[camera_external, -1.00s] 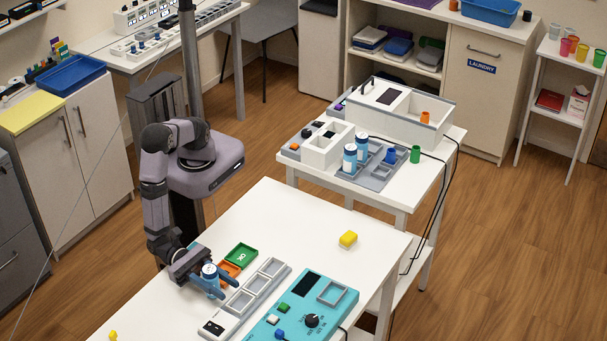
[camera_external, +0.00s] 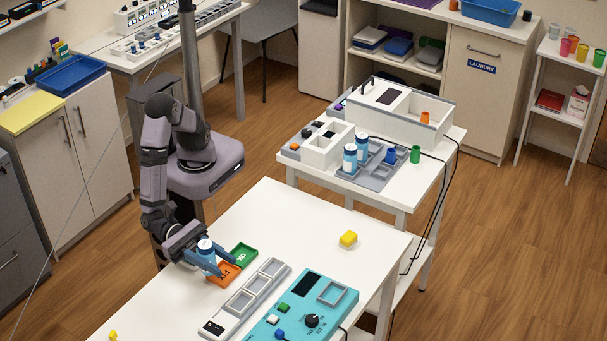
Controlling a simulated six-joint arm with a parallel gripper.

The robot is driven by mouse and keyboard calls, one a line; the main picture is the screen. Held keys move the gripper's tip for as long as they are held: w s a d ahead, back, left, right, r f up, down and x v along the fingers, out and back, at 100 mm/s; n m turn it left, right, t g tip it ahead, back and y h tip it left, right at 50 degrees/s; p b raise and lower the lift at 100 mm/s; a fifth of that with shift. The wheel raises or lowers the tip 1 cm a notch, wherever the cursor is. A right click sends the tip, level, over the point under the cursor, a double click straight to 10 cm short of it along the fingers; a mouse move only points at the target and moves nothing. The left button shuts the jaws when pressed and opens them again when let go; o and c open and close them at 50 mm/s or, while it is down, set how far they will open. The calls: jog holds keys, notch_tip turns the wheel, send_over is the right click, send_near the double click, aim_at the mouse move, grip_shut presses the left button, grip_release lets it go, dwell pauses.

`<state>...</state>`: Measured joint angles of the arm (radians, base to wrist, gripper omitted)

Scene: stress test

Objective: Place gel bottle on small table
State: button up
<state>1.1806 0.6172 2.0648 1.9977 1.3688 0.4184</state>
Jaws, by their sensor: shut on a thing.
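A blue bottle with a white cap and pale label (camera_external: 206,254) stands roughly upright between the blue fingers of my gripper (camera_external: 217,265). My gripper is shut on it at the left edge of the front white table (camera_external: 325,222), beside an orange tray (camera_external: 229,273) and a green tray (camera_external: 244,252). Whether the bottle's base touches anything is hard to tell. A second, smaller white table (camera_external: 437,157) stands behind to the right. Two similar blue bottles with white caps (camera_external: 350,160) (camera_external: 362,146) stand there in a grey holder (camera_external: 376,177).
A grey compartment strip (camera_external: 256,286) and a teal control panel (camera_external: 305,313) lie on the front table. The back table carries white boxes (camera_external: 327,148) and a green cup (camera_external: 415,154). Bare front-table top lies around the yellow block.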

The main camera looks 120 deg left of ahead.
jog(key=shift+a+r, duration=0.15)
jog(key=shift+r, duration=0.45)
jog(key=w+a+f+n+y, duration=0.1)
jog(key=a+f+n+y, duration=0.1)
jog(key=a, duration=1.2)
jog(key=w+a+f+n+y, duration=0.2)
jog(key=a+f+y, duration=0.2)
jog(key=a, duration=1)
jog(key=shift+w+a+f+g+y, duration=0.15)
jog(key=shift+a+g+y, duration=0.2)
jog(key=shift+g+y, duration=0.05)
